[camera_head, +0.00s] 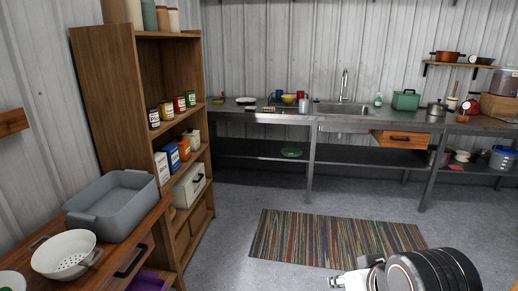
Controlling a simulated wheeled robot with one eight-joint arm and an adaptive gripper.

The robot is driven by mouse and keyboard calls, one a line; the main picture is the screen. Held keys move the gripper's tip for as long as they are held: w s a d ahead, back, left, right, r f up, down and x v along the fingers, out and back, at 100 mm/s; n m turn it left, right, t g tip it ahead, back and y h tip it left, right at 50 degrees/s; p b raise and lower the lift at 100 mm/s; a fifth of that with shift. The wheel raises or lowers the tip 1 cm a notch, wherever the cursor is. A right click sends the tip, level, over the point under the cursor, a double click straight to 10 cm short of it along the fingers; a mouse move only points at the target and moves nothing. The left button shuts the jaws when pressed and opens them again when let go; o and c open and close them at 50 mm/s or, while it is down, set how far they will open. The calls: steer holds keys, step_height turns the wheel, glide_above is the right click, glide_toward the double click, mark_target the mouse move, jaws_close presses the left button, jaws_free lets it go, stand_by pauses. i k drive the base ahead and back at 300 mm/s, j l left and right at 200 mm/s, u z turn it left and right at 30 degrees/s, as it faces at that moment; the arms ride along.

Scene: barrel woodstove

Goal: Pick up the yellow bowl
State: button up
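A small yellow bowl (289,98) stands on the back metal counter (250,115), left of the sink. It is far off and small in the head view. A blue item (279,95) stands close to its left and a red item (300,94) close to its right; I cannot tell whether they touch it. Part of my own arm shows at the bottom right, on the near side of the room and far from the bowl. No gripper fingers can be made out.
A striped rug (330,240) lies on the open floor before the counter. A wooden shelf (110,95) with cans and boxes stands at the left. A near-left wooden cabinet holds a grey basin (112,205) and a white colander (65,255). A drawer (400,139) under the counter protrudes.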

mark_target(288, 99)
steer(key=i, duration=2.55)
steer(key=i+l, duration=0.1)
steer(key=i, duration=1.15)
steer(key=i+u, duration=0.1)
steer(key=i, duration=1.2)
